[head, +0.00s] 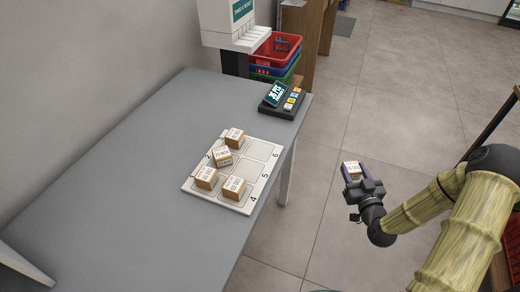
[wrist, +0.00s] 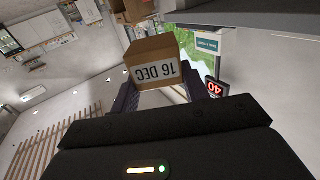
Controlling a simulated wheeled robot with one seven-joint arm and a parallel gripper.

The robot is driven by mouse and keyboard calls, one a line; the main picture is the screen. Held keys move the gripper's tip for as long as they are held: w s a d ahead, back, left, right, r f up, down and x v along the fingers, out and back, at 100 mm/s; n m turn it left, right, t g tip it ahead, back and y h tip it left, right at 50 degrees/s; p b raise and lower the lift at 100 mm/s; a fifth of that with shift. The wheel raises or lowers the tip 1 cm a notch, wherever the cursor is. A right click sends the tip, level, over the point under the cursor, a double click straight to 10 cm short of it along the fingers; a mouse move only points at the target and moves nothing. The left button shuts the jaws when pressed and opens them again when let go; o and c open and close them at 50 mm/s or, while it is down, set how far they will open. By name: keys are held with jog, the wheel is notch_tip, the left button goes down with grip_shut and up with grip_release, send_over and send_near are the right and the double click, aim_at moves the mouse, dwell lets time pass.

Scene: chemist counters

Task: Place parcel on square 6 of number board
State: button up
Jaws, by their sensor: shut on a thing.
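My gripper (head: 353,176) is shut on a small brown parcel (head: 352,168) with a white label, held over the floor to the right of the table. In the wrist view the parcel (wrist: 154,64) sits between the fingers, its label reading "16 DEC" upside down. The pale number board (head: 246,205) lies on the grey table, with 4, 5 and 6 along its right edge. Square 6 (head: 262,150) at the far right is bare, as is square 5 (head: 248,168). Parcels sit on the near right square (head: 232,188) and along the left column (head: 206,177), (head: 221,156), (head: 235,137).
A black device with a screen (head: 278,96) stands at the table's far right corner. Stacked red, blue and green baskets (head: 272,55) stand beyond it. The grey table (head: 130,180) is clear left of the board. Open floor (head: 315,190) lies between table and gripper.

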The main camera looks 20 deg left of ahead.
jog(key=s+a+r+n+g+y, duration=0.1)
jog(key=a+r+n+g+y, duration=0.1)
jog(key=a+r, duration=0.3)
jog(key=s+a+r+n+g+y+p, duration=0.1)
jog(key=a+r+n+g+y, duration=0.2)
jog(key=a, duration=1.1)
jog(key=s+a+r+n+g+y+p, duration=0.1)
jog(key=a+r+n+g+y, duration=0.1)
jog(key=a+r, duration=0.6)
jog(key=shift+s+a+r+n+g+y, duration=0.15)
jog(key=shift+a+r+n+g+y, duration=0.15)
jog(key=shift+a+g+y, duration=0.5)
jog(key=shift+f, duration=0.1)
notch_tip(320, 180, down, 6)
jog(key=shift+f, duration=0.1)
jog(key=shift+f, duration=1.85)
